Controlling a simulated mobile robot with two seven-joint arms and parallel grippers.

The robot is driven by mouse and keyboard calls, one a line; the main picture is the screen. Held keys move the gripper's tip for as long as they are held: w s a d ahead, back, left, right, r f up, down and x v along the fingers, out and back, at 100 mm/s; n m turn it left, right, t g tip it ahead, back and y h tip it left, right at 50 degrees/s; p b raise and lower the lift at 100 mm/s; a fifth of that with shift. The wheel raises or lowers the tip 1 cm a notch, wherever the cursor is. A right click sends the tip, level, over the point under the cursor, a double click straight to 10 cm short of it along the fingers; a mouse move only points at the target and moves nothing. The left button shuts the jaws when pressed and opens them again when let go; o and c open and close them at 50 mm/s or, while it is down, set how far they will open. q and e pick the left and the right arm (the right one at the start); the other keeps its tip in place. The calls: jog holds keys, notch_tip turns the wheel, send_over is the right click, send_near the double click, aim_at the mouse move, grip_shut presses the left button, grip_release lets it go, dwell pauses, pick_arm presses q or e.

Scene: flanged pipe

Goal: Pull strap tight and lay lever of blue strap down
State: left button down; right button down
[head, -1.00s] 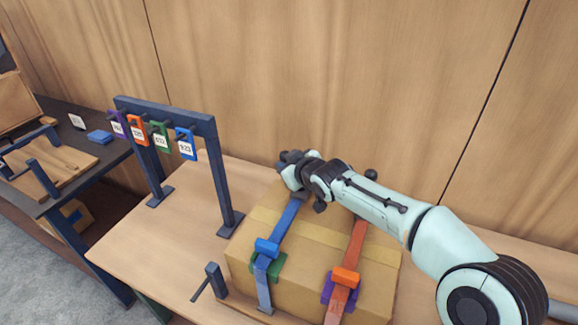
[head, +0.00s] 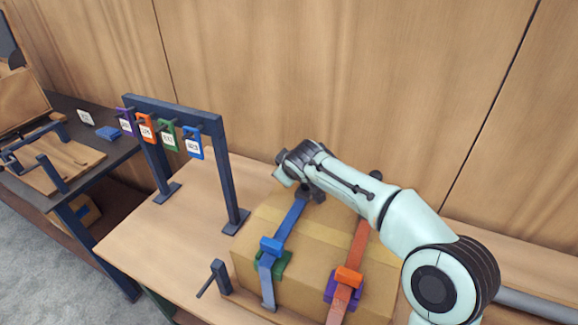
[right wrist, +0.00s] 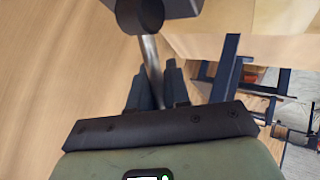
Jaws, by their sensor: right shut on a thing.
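The blue strap (head: 289,222) runs over the cardboard box (head: 310,235) from the back edge to the front, with a blue buckle (head: 271,245) near the front edge. My right gripper (head: 287,172) is at the back end of this strap, behind the box; my own arm hides part of that spot. In the right wrist view, my right gripper (right wrist: 157,88) is shut on a grey metal rod (right wrist: 152,58), which joins a dark block (right wrist: 165,8). I cannot tell clearly whether this rod is the blue strap's lever. My left gripper is not in view.
An orange strap (head: 357,245) with an orange buckle (head: 348,276) lies right of the blue one. A dark knob (head: 376,175) stands behind the box. A rack (head: 215,150) with coloured tags stands left, and a dark post (head: 219,276) at the box's front left. Table (head: 185,235) between them is clear.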

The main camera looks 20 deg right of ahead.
jog(key=shift+w+a+r, duration=0.2)
jog(key=shift+a+r, duration=0.1)
jog(key=shift+r, duration=0.25)
jog(key=c, duration=1.2)
grip_release()
jog(key=shift+o, duration=0.2)
jog(key=shift+w+f, duration=0.1)
jog(key=shift+f, duration=0.05)
jog(key=shift+f, duration=0.1)
jog(key=shift+s+r, duration=0.2)
jog(key=shift+s, duration=0.1)
jog(key=b+v, duration=0.1)
jog(key=v, duration=1.1)
jog(key=shift+s+r, duration=0.25)
jog(key=shift+s, duration=0.05)
jog(key=shift+a, duration=0.1)
